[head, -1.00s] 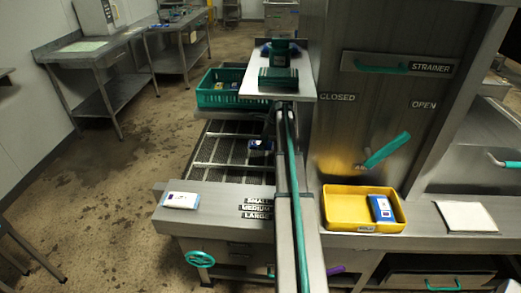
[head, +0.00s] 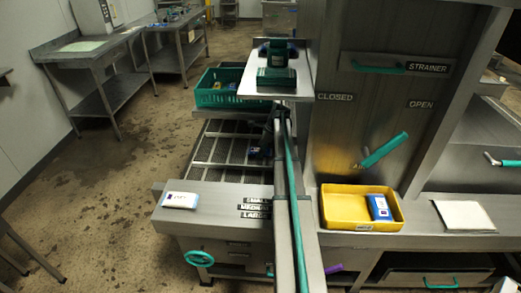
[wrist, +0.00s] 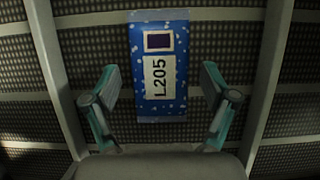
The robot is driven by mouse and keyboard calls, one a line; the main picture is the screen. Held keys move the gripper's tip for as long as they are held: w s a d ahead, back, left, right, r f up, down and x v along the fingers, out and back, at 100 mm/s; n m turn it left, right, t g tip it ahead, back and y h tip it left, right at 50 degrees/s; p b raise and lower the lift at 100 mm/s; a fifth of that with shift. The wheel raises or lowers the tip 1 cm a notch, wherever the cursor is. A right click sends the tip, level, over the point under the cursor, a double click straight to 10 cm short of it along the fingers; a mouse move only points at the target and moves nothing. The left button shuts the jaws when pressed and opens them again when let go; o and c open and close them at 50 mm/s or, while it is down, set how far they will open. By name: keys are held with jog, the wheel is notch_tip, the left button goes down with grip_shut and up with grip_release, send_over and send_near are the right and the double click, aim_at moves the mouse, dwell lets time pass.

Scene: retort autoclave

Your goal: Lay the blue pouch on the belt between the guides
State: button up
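A blue pouch (wrist: 158,100) with white specks and a label reading L205 lies flat on the mesh belt (wrist: 215,60) in the wrist view. It lies between two pale lengthwise guides, the left guide (wrist: 52,75) and the right guide (wrist: 270,80), apart from both. My gripper (wrist: 158,72) is open, with its green-padded fingers on either side of the pouch and clear gaps to it.
A yellow tray (head: 343,222) on the right counter holds another blue pouch (head: 380,207). A white pouch (head: 180,200) lies on the steel ledge before the belt. A green crate (head: 222,101) stands at the belt's far end. A white cloth (head: 464,216) lies far right.

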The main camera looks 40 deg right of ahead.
aim_at(267, 150)
jog(key=shift+b+v, duration=0.45)
jog(key=shift+v, duration=3.5)
jog(key=shift+a, duration=0.1)
